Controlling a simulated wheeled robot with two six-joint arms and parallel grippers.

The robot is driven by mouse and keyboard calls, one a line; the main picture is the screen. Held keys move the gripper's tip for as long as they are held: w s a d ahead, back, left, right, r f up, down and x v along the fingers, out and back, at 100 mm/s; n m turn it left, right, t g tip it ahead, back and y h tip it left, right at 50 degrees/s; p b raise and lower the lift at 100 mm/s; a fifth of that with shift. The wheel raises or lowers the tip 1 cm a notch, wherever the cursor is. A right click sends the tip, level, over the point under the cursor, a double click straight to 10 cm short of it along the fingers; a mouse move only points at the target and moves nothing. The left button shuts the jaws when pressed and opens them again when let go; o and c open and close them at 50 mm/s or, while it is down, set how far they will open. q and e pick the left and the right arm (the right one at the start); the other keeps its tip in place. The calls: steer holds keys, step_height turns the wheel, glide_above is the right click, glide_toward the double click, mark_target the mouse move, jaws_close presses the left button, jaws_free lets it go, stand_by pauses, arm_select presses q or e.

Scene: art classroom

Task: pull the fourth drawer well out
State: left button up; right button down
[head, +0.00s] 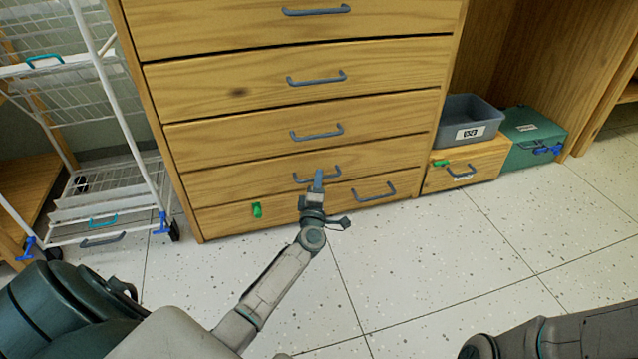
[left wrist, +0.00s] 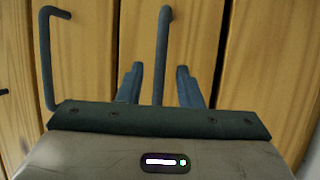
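A wooden drawer unit (head: 290,105) fills the upper middle of the head view; its top is cut off. The fourth drawer visible from the top (head: 235,180) has a grey bar handle (head: 334,177) and looks shut. My left gripper (head: 318,180) is at that handle. In the left wrist view the two fingers of my left gripper (left wrist: 157,80) stand apart, one on each side of the handle (left wrist: 163,50), with gaps showing. I cannot tell whether either finger touches it. My right arm enters at the lower right; its gripper is out of view.
Below is a drawer with an off-centre handle (head: 374,192) and a green tag (head: 257,210). A white wire cart (head: 110,190) stands left. A grey bin (head: 468,112) on a small wooden drawer box (head: 485,162) and a green box (head: 530,140) stand right. The tiled floor (head: 440,260) in front is clear.

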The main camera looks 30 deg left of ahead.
arm_select(q)
steer(key=shift+x, duration=0.9)
steer(key=shift+c, duration=0.3)
jaws_close()
